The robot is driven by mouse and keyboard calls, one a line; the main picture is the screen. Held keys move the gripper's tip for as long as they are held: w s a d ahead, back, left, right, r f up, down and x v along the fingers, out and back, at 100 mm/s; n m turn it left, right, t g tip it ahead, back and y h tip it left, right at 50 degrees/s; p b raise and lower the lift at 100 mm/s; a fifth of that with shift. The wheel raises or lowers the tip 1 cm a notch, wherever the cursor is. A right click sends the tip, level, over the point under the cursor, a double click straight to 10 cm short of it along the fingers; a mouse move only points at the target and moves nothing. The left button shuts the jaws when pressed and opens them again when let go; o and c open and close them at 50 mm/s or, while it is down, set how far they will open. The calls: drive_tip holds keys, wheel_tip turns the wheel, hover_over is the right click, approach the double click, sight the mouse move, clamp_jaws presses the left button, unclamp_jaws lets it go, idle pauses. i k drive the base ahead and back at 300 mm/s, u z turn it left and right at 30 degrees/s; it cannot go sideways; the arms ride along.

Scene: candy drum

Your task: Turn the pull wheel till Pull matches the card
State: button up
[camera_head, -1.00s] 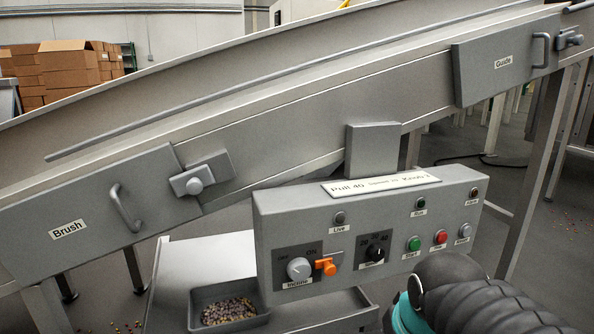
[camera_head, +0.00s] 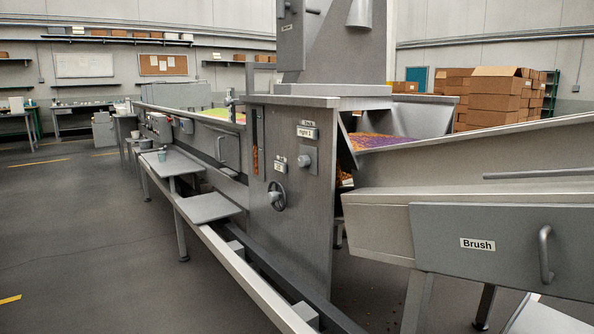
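A dark round handwheel (camera_head: 277,196) with a lighter knob sits low on the grey end panel (camera_head: 290,230) of the machine, at the middle of the head view. A small readout plate (camera_head: 280,167) is just above it; its writing is too small to read. The card is not in view now; in the earlier head frame it lay on top of a control box and began "Pull 40". My gripper is out of view.
A "right 1" plate (camera_head: 305,133) and a grey knob (camera_head: 307,160) are on the same panel. The "Brush" cover (camera_head: 500,245) juts in at right. A long rail (camera_head: 240,275) runs along the floor side. Open floor (camera_head: 90,230) lies left.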

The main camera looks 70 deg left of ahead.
sight(273, 197)
drive_tip(key=u, duration=3.7)
drive_tip(key=i, duration=2.4)
drive_tip(key=z, duration=2.7)
